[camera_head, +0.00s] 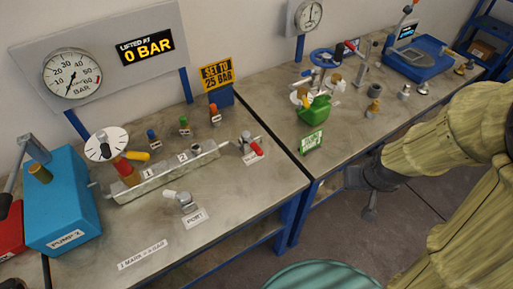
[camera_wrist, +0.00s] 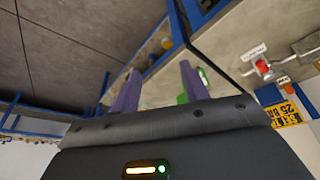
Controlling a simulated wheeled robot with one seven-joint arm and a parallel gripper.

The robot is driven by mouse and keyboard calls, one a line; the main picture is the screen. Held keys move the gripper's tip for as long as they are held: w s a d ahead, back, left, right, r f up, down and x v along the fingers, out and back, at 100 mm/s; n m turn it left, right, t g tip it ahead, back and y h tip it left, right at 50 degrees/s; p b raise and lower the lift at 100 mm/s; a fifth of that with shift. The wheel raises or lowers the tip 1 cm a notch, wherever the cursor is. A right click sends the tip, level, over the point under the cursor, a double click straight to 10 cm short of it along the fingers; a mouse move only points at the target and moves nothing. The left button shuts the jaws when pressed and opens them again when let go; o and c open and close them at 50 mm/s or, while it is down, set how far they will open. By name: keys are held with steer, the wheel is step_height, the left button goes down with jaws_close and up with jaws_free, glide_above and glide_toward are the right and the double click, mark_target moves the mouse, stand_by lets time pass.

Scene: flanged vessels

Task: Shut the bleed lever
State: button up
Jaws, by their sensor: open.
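A small metal valve (camera_head: 247,143) with a red-tipped lever (camera_head: 256,149) stands at the right end of the left bench; its label is too small to read, so I cannot confirm it is the bleed. The lever points toward the front right. The red lever also shows in the wrist view (camera_wrist: 263,67), at the upper right. A second valve (camera_head: 184,201) with a pale lever stands by a "PORT" label. My gripper (camera_head: 360,196) hangs beside the right bench, away from both valves. In the wrist view my gripper (camera_wrist: 159,70) has its fingers apart and nothing between them.
A long manifold block (camera_head: 165,172) with a gauge and yellow lever lies left of the red lever. A blue pump (camera_head: 61,203) stands at far left. A green container (camera_head: 314,109) sits on the right bench. Bare benchtop lies in front of the red lever.

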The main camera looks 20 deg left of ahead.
steer(key=w+a+f+n+t+y+p, duration=0.1)
steer(key=w+a+f+n+t+y, duration=0.3)
steer(key=a, duration=0.5)
steer(key=w+a+f+n+t+y+p, duration=0.1)
steer(key=w+a+f+n+p, duration=0.1)
steer(key=a+f+n, duration=0.6)
steer(key=s+a+r+n+t+y+p, duration=0.1)
steer(key=s+a+n+t+y, duration=0.1)
steer(key=s+a+t, duration=0.1)
steer(key=shift+s+a+t+y, duration=0.3)
steer(key=shift+s+a, duration=0.4)
steer(key=shift+a, duration=0.55)
steer(key=shift+w+f, duration=0.1)
steer(key=b, duration=1.1)
glide_toward(259, 153)
steer(key=w, duration=0.1)
steer(key=p+x, duration=0.2)
steer(key=x, duration=0.4)
steer(key=p+x, duration=0.1)
steer(key=x, duration=0.5)
steer(key=shift+s+a+f+p, duration=0.15)
steer(key=shift+a+p, duration=0.2)
